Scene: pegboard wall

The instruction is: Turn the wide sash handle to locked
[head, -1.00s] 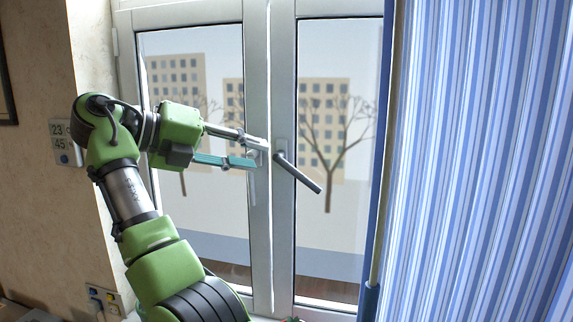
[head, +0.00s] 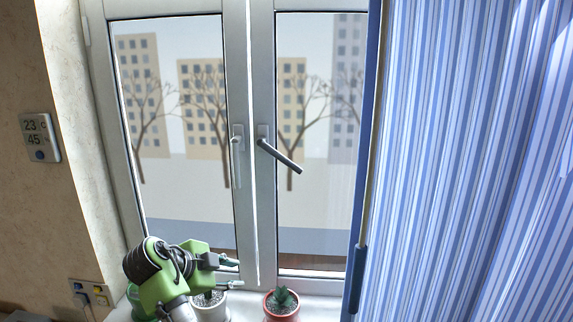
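Two sash handles sit side by side where the sashes meet. The white handle (head: 238,155) is on the left sash (head: 237,215), its lever hanging straight down. The dark grey handle (head: 281,156) is on the right sash (head: 264,205), its lever slanting down to the right. Curtain covers part of the right side, so I cannot tell which sash is wide.
A blue striped curtain (head: 465,160) hangs at the right. Space before the handles is clear.

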